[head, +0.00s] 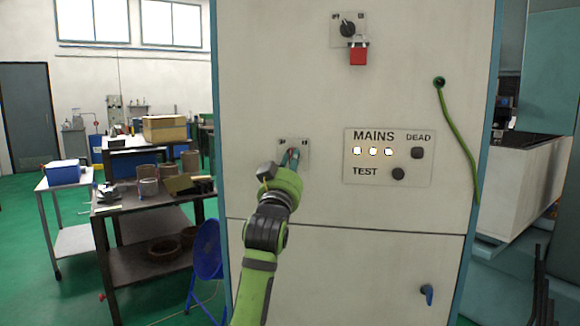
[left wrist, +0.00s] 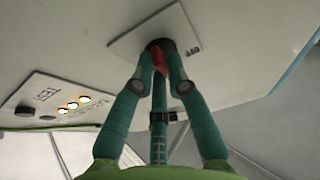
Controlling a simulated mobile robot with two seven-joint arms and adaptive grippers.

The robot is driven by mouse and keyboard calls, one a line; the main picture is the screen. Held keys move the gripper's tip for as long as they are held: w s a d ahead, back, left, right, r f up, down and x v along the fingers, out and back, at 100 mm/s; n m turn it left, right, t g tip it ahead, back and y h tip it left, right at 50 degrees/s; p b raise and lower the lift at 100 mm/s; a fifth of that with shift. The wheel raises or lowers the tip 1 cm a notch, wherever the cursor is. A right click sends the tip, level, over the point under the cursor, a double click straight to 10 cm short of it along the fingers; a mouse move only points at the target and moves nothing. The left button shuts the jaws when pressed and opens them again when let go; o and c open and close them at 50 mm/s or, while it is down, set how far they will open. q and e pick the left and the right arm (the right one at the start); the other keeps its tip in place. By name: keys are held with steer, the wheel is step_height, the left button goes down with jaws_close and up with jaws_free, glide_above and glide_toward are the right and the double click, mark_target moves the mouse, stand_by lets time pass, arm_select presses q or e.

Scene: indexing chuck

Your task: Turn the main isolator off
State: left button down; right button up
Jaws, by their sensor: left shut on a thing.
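The isolator's small plate (head: 302,146) is on the front of the pale cabinet, with a letter label at each upper corner. In the left wrist view the plate (left wrist: 123,43) carries a dark round base and a red handle (left wrist: 159,62). "OFF" is readable on the plate's right side there. My left gripper (head: 291,157) is at this plate. My right gripper is not in view.
Right of the isolator, a MAINS panel (head: 388,171) has three lit lamps, a dark DEAD lamp (head: 417,153) and a TEST button (head: 398,174). Above are a black rotary switch (head: 348,28) and a red block (head: 358,55). A green cable (head: 462,140) hangs at right.

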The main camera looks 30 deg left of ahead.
arm_select(q)
steer(key=shift+w+d+r+n+g+y+p, duration=0.15)
steer(key=shift+n+g+y, duration=0.45)
steer(key=shift+n, duration=1)
steer(key=shift+s+d+n+g+y+p, duration=0.15)
steer(key=shift+n+g+y, duration=0.45)
steer(key=shift+n, duration=1)
steer(key=shift+w+r+n+g+y+p, duration=0.1)
steer(key=shift+w+n+g+y+p, duration=0.15)
steer(key=shift+n+y, duration=1)
steer(key=shift+s+n, duration=0.15)
steer(key=shift+n, duration=0.5)
steer(key=c, duration=1.2)
jaws_free()
steer(key=shift+h, duration=0.35)
step_height(320, 180, up, 10)
steer(key=shift+f, duration=0.1)
